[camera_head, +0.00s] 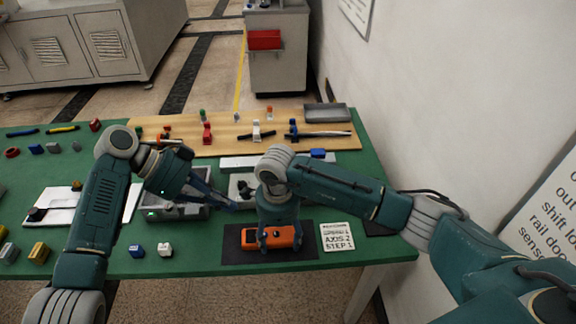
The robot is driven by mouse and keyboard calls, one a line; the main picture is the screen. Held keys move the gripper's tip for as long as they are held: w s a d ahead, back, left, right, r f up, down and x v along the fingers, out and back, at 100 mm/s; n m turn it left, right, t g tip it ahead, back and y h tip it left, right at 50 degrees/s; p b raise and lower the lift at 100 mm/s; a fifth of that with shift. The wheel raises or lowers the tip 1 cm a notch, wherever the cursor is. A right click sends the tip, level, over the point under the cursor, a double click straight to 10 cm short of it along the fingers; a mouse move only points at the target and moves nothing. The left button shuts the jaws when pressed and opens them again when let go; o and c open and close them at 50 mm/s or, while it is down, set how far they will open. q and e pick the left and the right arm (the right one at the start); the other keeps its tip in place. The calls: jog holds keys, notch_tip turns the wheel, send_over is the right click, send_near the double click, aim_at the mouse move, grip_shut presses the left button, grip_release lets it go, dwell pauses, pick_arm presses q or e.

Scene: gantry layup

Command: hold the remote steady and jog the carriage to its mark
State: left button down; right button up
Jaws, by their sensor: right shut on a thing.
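The orange remote (250,236) lies on a black mat (232,256) near the front edge of the green table. My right gripper (281,240) comes down from above and is shut on the remote, hiding part of its top. My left gripper (234,207) reaches in from the left, its fingertips pointing right, just behind and left of the remote. Whether its fingers are open is too small to tell. The carriage and its mark cannot be made out for certain; a dark part (245,188) on a pale plate sits behind the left fingertips, partly hidden.
A white card (337,236) reading "AXIS 2 STEP 1" lies right of the mat. A grey box (172,212) with a green light sits under my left gripper. Small blue (137,251) and white (165,249) blocks stand at the front. A wooden board (335,143) with tools lies behind.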

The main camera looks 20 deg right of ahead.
dwell(0.3)
jog(key=o, duration=1.5)
jog(key=shift+c, duration=0.2)
jog(key=shift+r, duration=0.1)
notch_tip(320, 180, up, 12)
